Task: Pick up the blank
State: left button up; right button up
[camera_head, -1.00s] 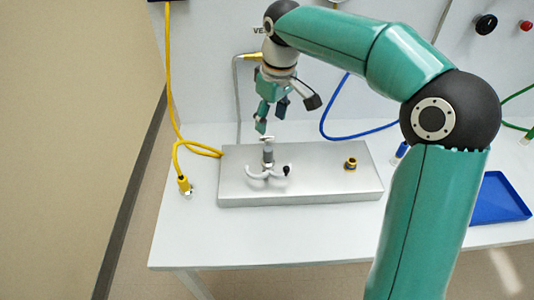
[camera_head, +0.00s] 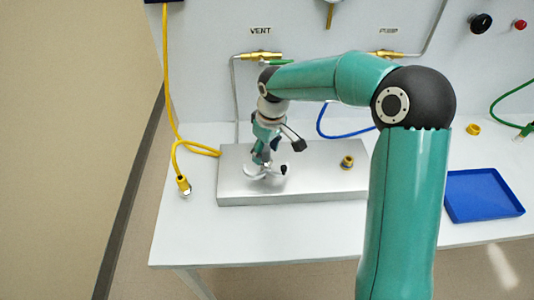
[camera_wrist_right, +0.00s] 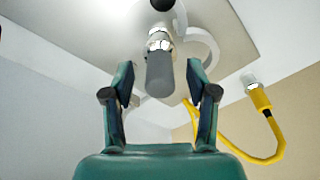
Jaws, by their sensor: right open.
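A grey cylinder with a metal collar (camera_wrist_right: 160,72), which seems to be the blank, stands on a metal plate (camera_head: 315,187). In the right wrist view it lies between the tips of my right gripper (camera_wrist_right: 160,80), with a gap to each finger. The gripper is open and holds nothing. In the head view my right gripper (camera_head: 264,150) is low over the left part of the plate and mostly hides the cylinder. A pale curved clamp (camera_head: 262,172) with a black knob sits around the cylinder's foot. My left gripper is not in view.
A brass fitting (camera_head: 347,162) stands on the plate's right side. A yellow cable (camera_head: 182,160) hangs at the left with its plug on the table. The table's front left is clear.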

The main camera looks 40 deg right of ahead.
grip_shut()
dwell(0.5)
